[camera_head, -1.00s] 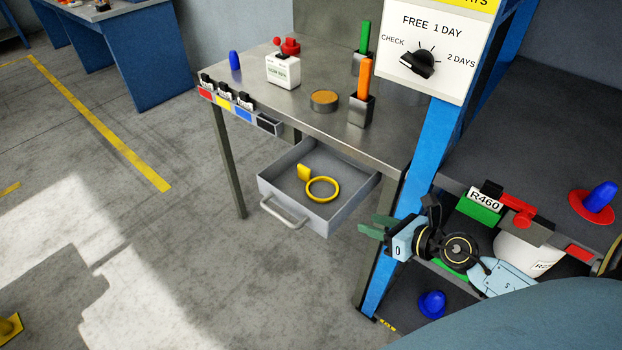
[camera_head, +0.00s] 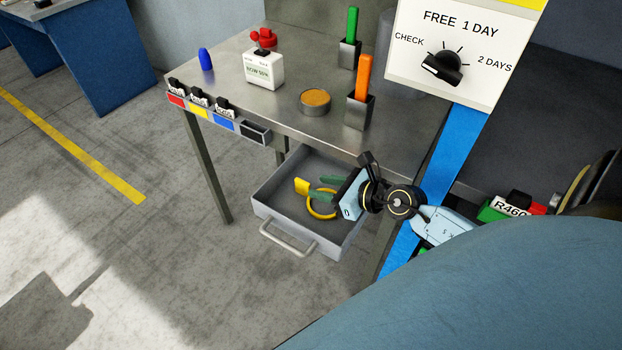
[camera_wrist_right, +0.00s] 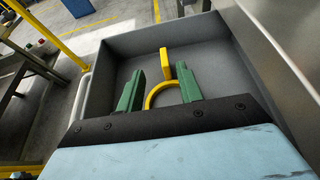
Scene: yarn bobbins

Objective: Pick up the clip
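The yellow piece in the open drawer, a ring (camera_head: 318,214) with a flat tab (camera_head: 301,187), looks like the clip. In the right wrist view its tab (camera_wrist_right: 166,63) stands just beyond the fingertips, and the ring's arc (camera_wrist_right: 158,91) shows between the green fingers. My right gripper (camera_head: 321,187) reaches over the drawer from the right, open and empty, its fingers either side of part of the ring. It also shows in the right wrist view (camera_wrist_right: 159,82). Its height above the ring is hard to tell, and its body hides part of the ring. My left gripper is not in view.
The grey drawer (camera_head: 275,222) has raised walls around the gripper and sits below the metal table (camera_head: 285,108). Its handle (camera_head: 290,243) faces forward. A blue post (camera_head: 455,145) stands close to my right arm. The drawer floor is otherwise bare.

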